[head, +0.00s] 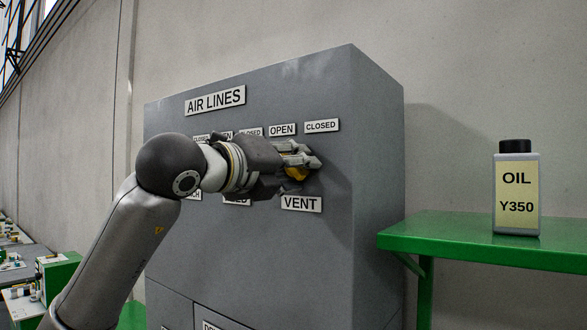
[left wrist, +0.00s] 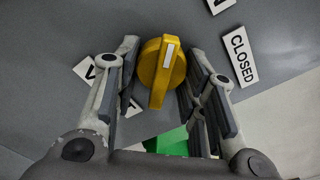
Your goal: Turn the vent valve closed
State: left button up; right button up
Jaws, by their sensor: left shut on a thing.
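The vent valve is a yellow round knob (head: 297,173) on the front of the grey AIR LINES cabinet (head: 375,180), above the VENT label (head: 301,204) and below the OPEN label (head: 282,130) and CLOSED label (head: 321,126). My left gripper (head: 302,168) is shut on the knob and hides much of it. In the left wrist view the knob (left wrist: 160,75) sits between the two fingers, its white mark near the top. The CLOSED label (left wrist: 240,60) is to its right there. The VENT label is partly hidden by a finger. My right gripper is not in view.
A green shelf (head: 470,240) stands right of the cabinet with an OIL Y350 bottle (head: 517,190) on it. Other labels on the cabinet are partly hidden behind my left arm. A bench with small parts (head: 20,265) is at the far left.

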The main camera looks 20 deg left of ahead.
pick_arm(q)
jog(key=m+b, duration=0.2)
jog(key=m, duration=0.1)
jog(key=shift+a+f, duration=0.1)
jog(key=shift+f, duration=0.05)
jog(key=m+b, duration=0.2)
jog(key=m, duration=0.2)
jog(key=shift+a+m, duration=0.1)
jog(key=shift+m, duration=0.3)
jog(key=m, duration=0.4)
jog(key=shift+w+a+m+b, duration=0.1)
jog(key=shift+a+m+b, duration=0.05)
jog(key=shift+m+b, duration=0.2)
jog(key=m, duration=0.4)
jog(key=shift+a+m, duration=0.1)
jog(key=shift+m, duration=0.55)
jog(key=shift+r, duration=0.2)
